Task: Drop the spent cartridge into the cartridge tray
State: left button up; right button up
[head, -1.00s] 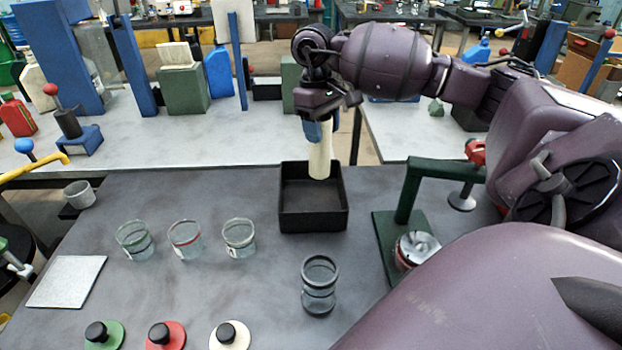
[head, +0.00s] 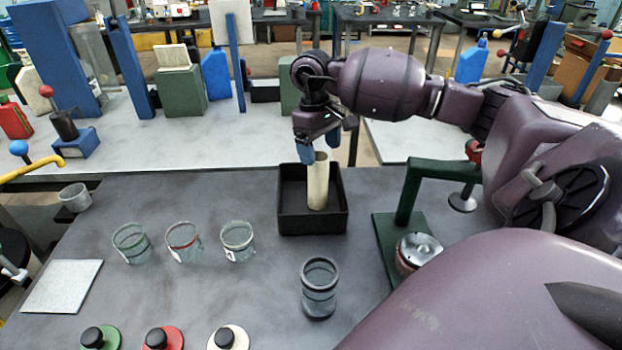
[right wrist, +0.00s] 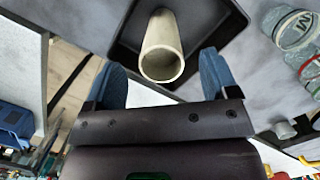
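The spent cartridge (head: 318,184) is a cream-coloured hollow tube, standing roughly upright inside the black square cartridge tray (head: 312,223). My right gripper (head: 320,152) is just above it with its blue fingers spread. In the right wrist view the cartridge (right wrist: 162,50) shows its open end beyond the two parted fingertips (right wrist: 160,72), with gaps on both sides. The tray (right wrist: 125,35) shows behind it. Whether the cartridge's lower end rests on the tray floor is hard to tell. My left gripper is not in view.
Three glass beakers (head: 184,243) stand left of the tray. A dark ringed cylinder (head: 319,288) stands in front of it. A green press stand (head: 405,215) is close on the right. Lidded discs (head: 164,339) line the front edge, and a pale square plate (head: 62,286) lies at left.

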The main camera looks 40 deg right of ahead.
notch_tip(320, 180, up, 11)
jog(key=w, duration=0.1)
jog(key=shift+w+f, duration=0.15)
jog(key=shift+w, duration=0.15)
dwell(0.4)
dwell(0.4)
